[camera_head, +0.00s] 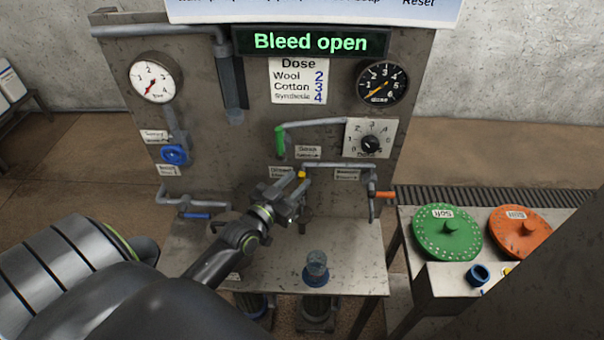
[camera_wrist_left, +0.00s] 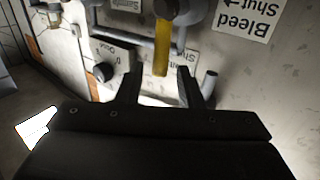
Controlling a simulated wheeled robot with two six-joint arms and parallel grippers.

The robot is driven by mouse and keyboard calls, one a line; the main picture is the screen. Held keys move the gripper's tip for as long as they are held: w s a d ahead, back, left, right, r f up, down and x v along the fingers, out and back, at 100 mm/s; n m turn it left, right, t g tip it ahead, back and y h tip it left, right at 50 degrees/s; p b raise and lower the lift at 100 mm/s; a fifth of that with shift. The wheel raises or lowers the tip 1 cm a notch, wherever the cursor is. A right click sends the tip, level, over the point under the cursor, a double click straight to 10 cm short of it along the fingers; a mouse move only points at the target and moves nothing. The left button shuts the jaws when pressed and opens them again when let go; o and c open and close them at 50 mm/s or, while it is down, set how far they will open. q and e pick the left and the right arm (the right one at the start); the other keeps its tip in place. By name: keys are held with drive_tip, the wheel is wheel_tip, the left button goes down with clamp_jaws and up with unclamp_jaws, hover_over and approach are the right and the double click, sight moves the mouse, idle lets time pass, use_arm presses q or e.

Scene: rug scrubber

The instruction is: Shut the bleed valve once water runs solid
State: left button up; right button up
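The display (camera_head: 310,42) reads "Bleed open". The yellow valve lever (camera_head: 301,175) is on the pipework at the middle of the panel, mostly hidden by my left gripper (camera_head: 291,194). In the left wrist view the yellow lever (camera_wrist_left: 162,48) hangs ahead of my open fingers, its end appearing between the fingertips; I cannot tell whether they touch it. A label reading "Bleed Shut" with an arrow (camera_wrist_left: 240,15) is beside it, upside down in that view. A clear cup (camera_head: 317,262) stands on the bench below; I cannot tell how water runs. My right gripper is not in view.
Other valve handles are close by: green (camera_head: 280,142), orange (camera_head: 386,195), and blue (camera_head: 196,215). A blue knob (camera_head: 174,155) and a dial (camera_head: 369,144) are on the panel. Green (camera_head: 447,245) and orange (camera_head: 530,245) discs lie on the right table.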

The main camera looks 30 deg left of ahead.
sight(300, 178)
use_arm(q)
drive_tip(key=shift+w+d, duration=0.1)
drive_tip(key=shift+w, duration=1.6)
clamp_jaws()
